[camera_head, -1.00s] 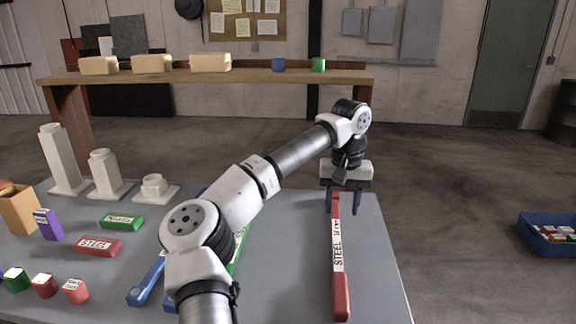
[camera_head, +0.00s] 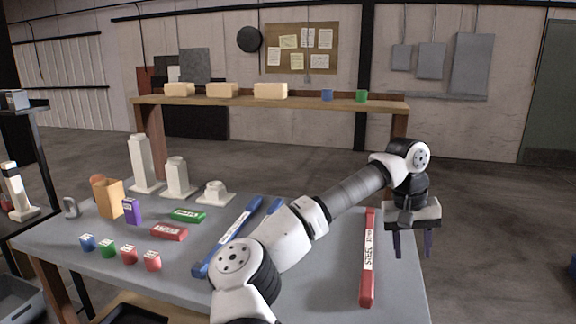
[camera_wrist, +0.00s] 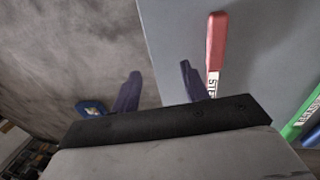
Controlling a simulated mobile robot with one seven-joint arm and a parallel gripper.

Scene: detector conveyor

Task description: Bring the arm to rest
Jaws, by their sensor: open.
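My gripper (camera_head: 412,246) is open and empty, pointing down above the right edge of the grey table (camera_head: 330,281). Its dark purple fingers stand apart with nothing between them. The wrist view shows the same gripper (camera_wrist: 158,85) with its fingers spread, one over the floor and one over the table. A long red bar labelled STEEL (camera_head: 368,258) lies on the table just left of the gripper. It also shows in the wrist view (camera_wrist: 216,45), beyond and beside the fingers. The arm reaches across the table from the front.
Long blue bars (camera_head: 228,238), a green block (camera_head: 187,215), a red block (camera_head: 168,233), small cubes (camera_head: 128,255) and white pedestals (camera_head: 141,165) occupy the table's left. A wooden shelf (camera_head: 240,103) stands behind.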

